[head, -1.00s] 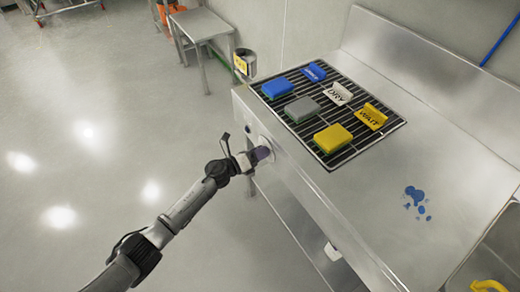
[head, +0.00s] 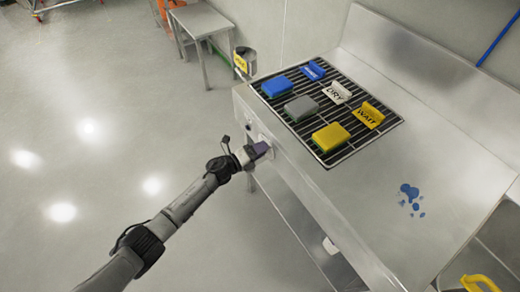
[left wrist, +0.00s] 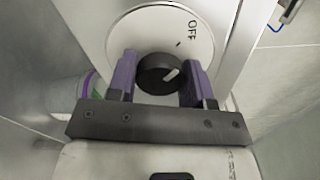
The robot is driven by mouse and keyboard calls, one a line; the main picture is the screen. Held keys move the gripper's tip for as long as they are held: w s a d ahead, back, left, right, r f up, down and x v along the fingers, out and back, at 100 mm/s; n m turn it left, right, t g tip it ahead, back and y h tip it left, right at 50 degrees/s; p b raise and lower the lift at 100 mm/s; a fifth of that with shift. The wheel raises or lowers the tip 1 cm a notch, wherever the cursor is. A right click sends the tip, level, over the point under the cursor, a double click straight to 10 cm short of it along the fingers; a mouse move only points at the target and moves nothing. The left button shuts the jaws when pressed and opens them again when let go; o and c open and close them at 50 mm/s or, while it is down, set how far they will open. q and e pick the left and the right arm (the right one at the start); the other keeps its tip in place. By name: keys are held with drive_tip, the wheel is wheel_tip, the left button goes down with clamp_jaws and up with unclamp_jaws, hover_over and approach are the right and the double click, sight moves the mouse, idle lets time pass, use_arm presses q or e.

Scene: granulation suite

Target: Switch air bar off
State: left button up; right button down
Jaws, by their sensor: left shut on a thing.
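The black rotary knob (left wrist: 158,75) sits on a round white dial plate (left wrist: 125,40) with the word OFF printed at its upper right. My right gripper is not in view.
The steel bench (head: 340,190) carries a black grate (head: 318,153) with blue, grey and yellow sponges and cards marked DRY and WAIT. A blue spill (head: 409,193) lies on the bench top. Open floor (head: 100,180) is at left.

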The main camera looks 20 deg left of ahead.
use_arm(q)
drive_tip(key=o, duration=0.9)
drive_tip(key=p+v, duration=0.2)
drive_tip(key=v, duration=1.1)
drive_tip(key=shift+s+a+p, duration=0.3)
